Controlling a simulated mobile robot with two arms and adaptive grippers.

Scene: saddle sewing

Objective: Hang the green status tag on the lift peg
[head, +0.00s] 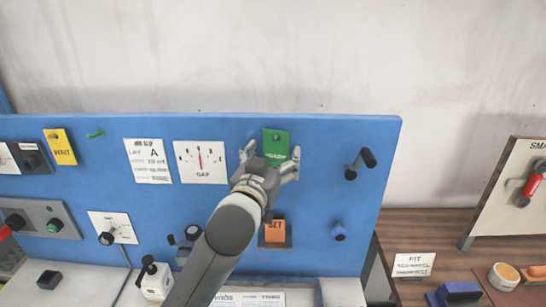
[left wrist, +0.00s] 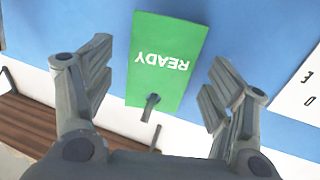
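My left gripper (head: 270,156) is open in front of the tag, one finger on each side. The fingers look apart from the tag in the left wrist view. A green peg (head: 95,134) sticks out, bare, at the panel's upper left. No label shows which peg is the lift peg. My right gripper is not in view.
The blue panel (head: 335,135) also bears a yellow WAIT tag (head: 60,146), an orange SET tag (head: 275,231), a black handle (head: 361,163) and a blue knob (head: 339,231). A wooden bench (head: 425,222) stands at right. The space above the panel is clear.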

